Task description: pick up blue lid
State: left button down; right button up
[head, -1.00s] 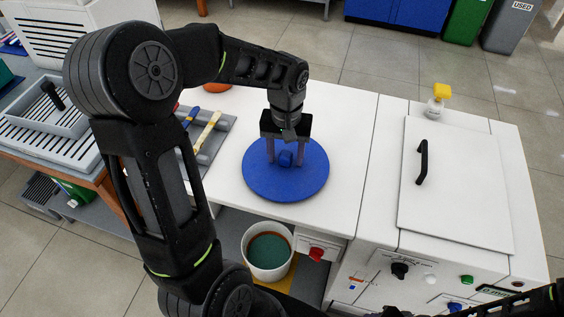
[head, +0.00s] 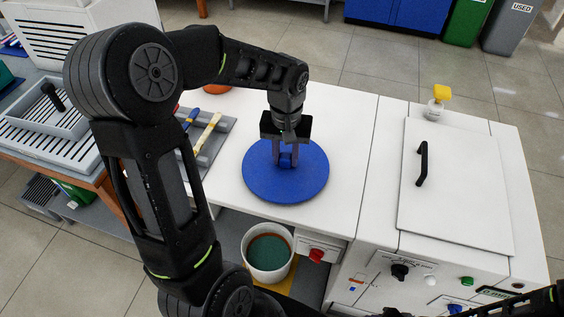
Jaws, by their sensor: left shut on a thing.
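The blue lid (head: 262,184) is a flat round disc with a small knob (head: 287,160) in its middle. It lies on the white counter top in the middle of the head view. My left gripper (head: 287,161) points down over the lid, its fingers shut on the knob from both sides. The lid looks level and at counter height; I cannot tell any gap beneath it. My right gripper is not in view; only part of a dark arm shows at the lower right corner.
A white machine with a closed hatch (head: 460,190) and black handle stands to the right, with a yellow-topped bottle (head: 437,103) behind it. A grey tray with tools (head: 209,137) lies left of the lid. A white bucket (head: 268,266) stands below the counter's front edge.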

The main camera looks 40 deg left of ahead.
aim_at(287, 155)
pick_arm(q)
jog(key=shift+r, duration=0.15)
jog(key=shift+r+p, duration=1.55)
jog(key=shift+r, duration=0.35)
jog(key=shift+d, duration=0.1)
